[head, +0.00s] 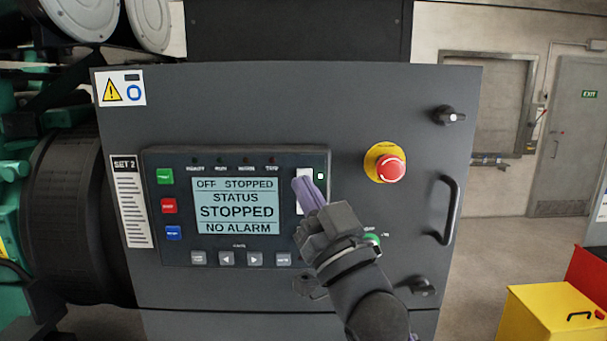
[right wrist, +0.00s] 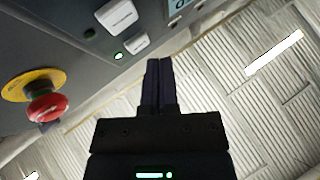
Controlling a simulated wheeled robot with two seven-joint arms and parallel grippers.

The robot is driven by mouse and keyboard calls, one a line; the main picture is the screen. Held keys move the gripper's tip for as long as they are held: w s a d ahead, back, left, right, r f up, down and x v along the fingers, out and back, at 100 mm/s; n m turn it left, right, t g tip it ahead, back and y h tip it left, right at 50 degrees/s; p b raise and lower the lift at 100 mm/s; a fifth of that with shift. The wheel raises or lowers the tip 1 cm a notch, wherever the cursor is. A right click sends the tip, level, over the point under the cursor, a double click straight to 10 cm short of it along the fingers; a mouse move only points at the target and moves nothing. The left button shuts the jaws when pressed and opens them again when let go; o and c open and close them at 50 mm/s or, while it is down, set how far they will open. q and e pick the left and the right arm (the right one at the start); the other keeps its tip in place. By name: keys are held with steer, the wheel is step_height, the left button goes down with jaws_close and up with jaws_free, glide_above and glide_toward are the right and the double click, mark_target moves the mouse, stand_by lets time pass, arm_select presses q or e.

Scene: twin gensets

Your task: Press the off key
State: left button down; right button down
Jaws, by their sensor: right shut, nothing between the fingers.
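The control panel (head: 152,250) has a display (head: 236,207) reading OFF STOPPED, STATUS STOPPED and NO ALARM. A column of white keys stands right of the display; the upper one (head: 304,174) is partly behind my fingers, and the lower ones are mostly hidden. I cannot read which is the off key. The right wrist view shows two white keys, a large one (right wrist: 117,16) and a small one (right wrist: 136,43). My right gripper (head: 303,186) is shut and empty, its purple fingertips over this column. In the right wrist view the fingertips (right wrist: 159,62) appear near the small key; contact is unclear. My left gripper is out of view.
A red emergency stop (head: 390,168) on a yellow ring is right of the panel. A green button (head: 372,239) is close beside my right wrist. A rotary knob (head: 448,115) and black door handle (head: 447,210) stick out farther right. A yellow box (head: 545,315) stands lower right.

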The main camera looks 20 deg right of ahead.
steer(key=shift+s, duration=0.1)
steer(key=s, duration=0.2)
steer(key=s+a, duration=0.1)
steer(key=s+p, duration=0.1)
steer(key=s, duration=0.1)
steer(key=shift+s+a, duration=0.35)
stand_by(0.3)
